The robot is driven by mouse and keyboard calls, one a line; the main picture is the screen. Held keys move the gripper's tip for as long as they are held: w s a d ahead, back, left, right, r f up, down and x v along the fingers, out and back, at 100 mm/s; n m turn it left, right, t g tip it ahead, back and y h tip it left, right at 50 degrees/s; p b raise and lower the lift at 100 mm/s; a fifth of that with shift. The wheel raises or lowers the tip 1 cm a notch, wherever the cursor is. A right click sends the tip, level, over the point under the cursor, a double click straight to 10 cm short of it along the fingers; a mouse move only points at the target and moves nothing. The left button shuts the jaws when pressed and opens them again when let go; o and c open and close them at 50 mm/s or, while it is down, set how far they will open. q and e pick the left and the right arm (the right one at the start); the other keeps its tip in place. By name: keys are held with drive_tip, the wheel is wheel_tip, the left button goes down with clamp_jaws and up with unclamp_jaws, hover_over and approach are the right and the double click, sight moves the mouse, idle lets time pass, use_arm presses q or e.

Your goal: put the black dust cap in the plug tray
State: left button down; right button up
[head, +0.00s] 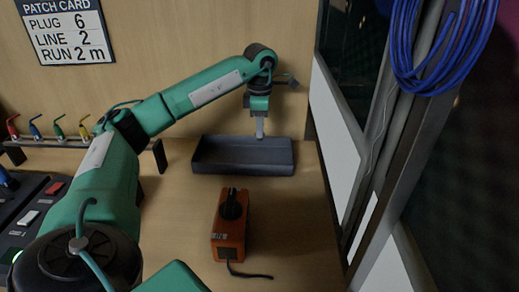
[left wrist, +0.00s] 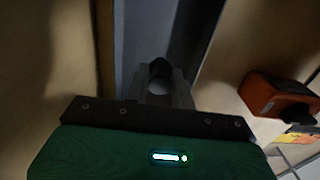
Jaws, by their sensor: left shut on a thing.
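The plug tray (head: 243,169) is a long, shallow dark grey tray on the wooden bench, near the back wall. My left gripper (head: 260,132) points down over the right half of the tray, with its fingertips at about rim height or just inside. In the left wrist view the left gripper (left wrist: 160,85) is shut on a small dark round thing, the black dust cap (left wrist: 160,69), with the tray floor behind it. The cap is hardly visible in the head view. My right gripper is not in view.
An orange box (head: 228,240) with a black knob and a cable stands in front of the tray. Several coloured plugs (head: 60,130) hang on a rack at the left. A panel (head: 335,140) and a blue cable coil (head: 430,50) are at the right.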

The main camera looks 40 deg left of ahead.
sight(260, 140)
use_arm(q)
wheel_tip(260, 140, down, 7)
drive_tip(key=shift+f+b, duration=0.1)
drive_tip(key=shift+b, duration=0.2)
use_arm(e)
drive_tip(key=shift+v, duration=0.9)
use_arm(q)
drive_tip(key=shift+f, duration=0.1)
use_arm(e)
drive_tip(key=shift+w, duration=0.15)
use_arm(q)
drive_tip(key=c, duration=1.2)
unclamp_jaws()
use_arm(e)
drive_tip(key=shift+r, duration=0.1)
use_arm(q)
wheel_tip(260, 140, up, 12)
drive_tip(key=shift+r+p, duration=0.1)
drive_tip(key=shift+p, duration=0.55)
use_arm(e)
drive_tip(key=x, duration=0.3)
